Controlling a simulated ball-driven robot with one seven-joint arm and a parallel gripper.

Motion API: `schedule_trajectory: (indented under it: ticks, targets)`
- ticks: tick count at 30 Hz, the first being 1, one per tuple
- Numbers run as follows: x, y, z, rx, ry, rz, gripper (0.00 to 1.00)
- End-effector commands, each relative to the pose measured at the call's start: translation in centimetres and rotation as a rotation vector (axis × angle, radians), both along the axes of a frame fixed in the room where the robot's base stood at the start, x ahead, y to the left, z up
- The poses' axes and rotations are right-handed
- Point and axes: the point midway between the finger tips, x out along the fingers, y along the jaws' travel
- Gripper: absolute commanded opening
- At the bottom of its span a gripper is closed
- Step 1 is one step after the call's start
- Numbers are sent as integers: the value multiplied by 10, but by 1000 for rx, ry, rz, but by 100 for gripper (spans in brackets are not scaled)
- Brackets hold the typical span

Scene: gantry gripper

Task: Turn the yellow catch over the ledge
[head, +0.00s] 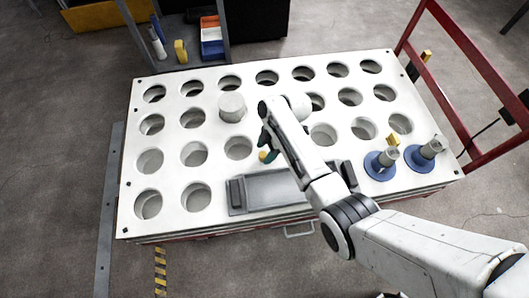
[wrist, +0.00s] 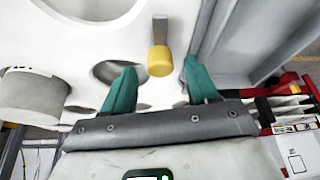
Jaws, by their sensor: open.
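The yellow catch (wrist: 160,61) has a yellow end on a short grey bar. In the wrist view it stands between the two green fingers of my gripper (wrist: 160,68), with a gap to each side. The fingers are open and hold nothing. In the head view my gripper (head: 267,147) is low over the white board, at the back edge of a grey tray, and a bit of the yellow catch (head: 263,156) shows beside the fingers. My arm hides part of this area. I cannot tell which edge is the ledge; the grey tray wall (wrist: 232,35) is right of the catch.
The white board (head: 214,129) has rows of round holes. A white cylinder (head: 232,107) stands behind my gripper. The grey tray (head: 272,188) lies in front. Two blue-based posts (head: 381,165) and another yellow piece (head: 393,139) are at right. A red frame (head: 460,60) borders the right side.

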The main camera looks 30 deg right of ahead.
Motion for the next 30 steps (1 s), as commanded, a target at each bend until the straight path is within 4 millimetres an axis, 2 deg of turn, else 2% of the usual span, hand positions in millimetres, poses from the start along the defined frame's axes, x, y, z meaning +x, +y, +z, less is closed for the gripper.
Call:
schedule_trajectory:
  ticks: [4,14,30]
  targets:
    - [0,4,-10,0,1,0,59]
    - [1,5,-11,0,-1,0,58]
    - [1,4,-11,0,-1,-1,6]
